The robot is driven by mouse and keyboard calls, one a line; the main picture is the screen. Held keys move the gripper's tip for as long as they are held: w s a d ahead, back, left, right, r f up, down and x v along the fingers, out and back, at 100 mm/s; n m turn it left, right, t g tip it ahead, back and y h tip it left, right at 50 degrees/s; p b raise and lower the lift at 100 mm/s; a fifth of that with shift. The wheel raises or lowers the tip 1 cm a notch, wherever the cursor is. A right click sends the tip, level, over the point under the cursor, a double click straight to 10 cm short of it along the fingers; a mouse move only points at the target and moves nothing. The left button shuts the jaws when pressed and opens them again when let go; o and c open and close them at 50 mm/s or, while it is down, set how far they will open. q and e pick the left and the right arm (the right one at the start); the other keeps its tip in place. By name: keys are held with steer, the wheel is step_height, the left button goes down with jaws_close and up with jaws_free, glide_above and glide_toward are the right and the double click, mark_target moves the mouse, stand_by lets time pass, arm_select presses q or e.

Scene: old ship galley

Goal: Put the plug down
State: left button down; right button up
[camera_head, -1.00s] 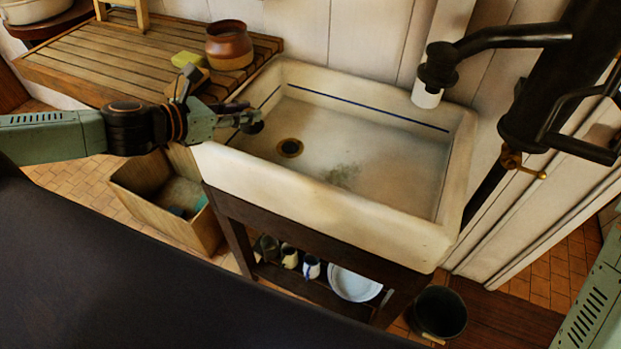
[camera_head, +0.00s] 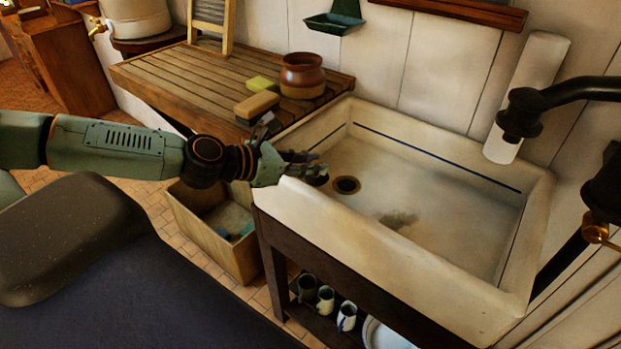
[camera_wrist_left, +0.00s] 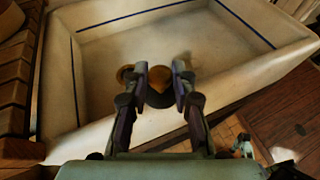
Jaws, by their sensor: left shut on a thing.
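The white sink (camera_head: 400,280) stands in the middle of the head view, with a brass-rimmed drain hole (camera_head: 346,185) in its floor. My left gripper (camera_head: 312,165) reaches over the sink's left wall and is shut on the plug (camera_head: 319,181), a dark round piece just left of the drain. In the left wrist view the plug (camera_wrist_left: 160,96) is brownish and sits between the fingertips (camera_wrist_left: 160,82). The drain's brass ring (camera_wrist_left: 125,73) shows beside it, partly hidden by a finger. I cannot tell whether the plug touches the sink floor. My right gripper is not in view.
A slatted wooden drainboard (camera_head: 180,75) adjoins the sink, holding a brown pot (camera_head: 302,78), a yellow block (camera_head: 263,84) and a brush (camera_head: 256,108). A black tap (camera_head: 540,105) overhangs the sink's right side. A wooden crate (camera_head: 245,262) stands below the arm. The sink floor's right side is clear.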

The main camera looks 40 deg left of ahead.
mark_target(308, 177)
arm_select(q)
steer(key=shift+f+b, duration=0.4)
steer(key=shift+f, duration=0.15)
steer(key=f+b, duration=0.2)
steer(key=shift+w+a+f, duration=0.2)
steer(key=shift+a+f, duration=0.15)
steer(key=shift+a, duration=0.05)
steer(key=shift+s+d+r, duration=0.15)
steer(key=shift+d+r, duration=0.1)
steer(key=shift+d, duration=0.05)
steer(key=shift+f, duration=0.2)
steer(key=c, duration=1.3)
jaws_free()
steer(key=shift+a+f, duration=0.1)
steer(key=shift+a, duration=0.15)
steer(key=shift+c, duration=0.2)
steer(key=shift+o, duration=1.2)
steer(key=shift+d, duration=0.1)
steer(key=shift+d, duration=0.1)
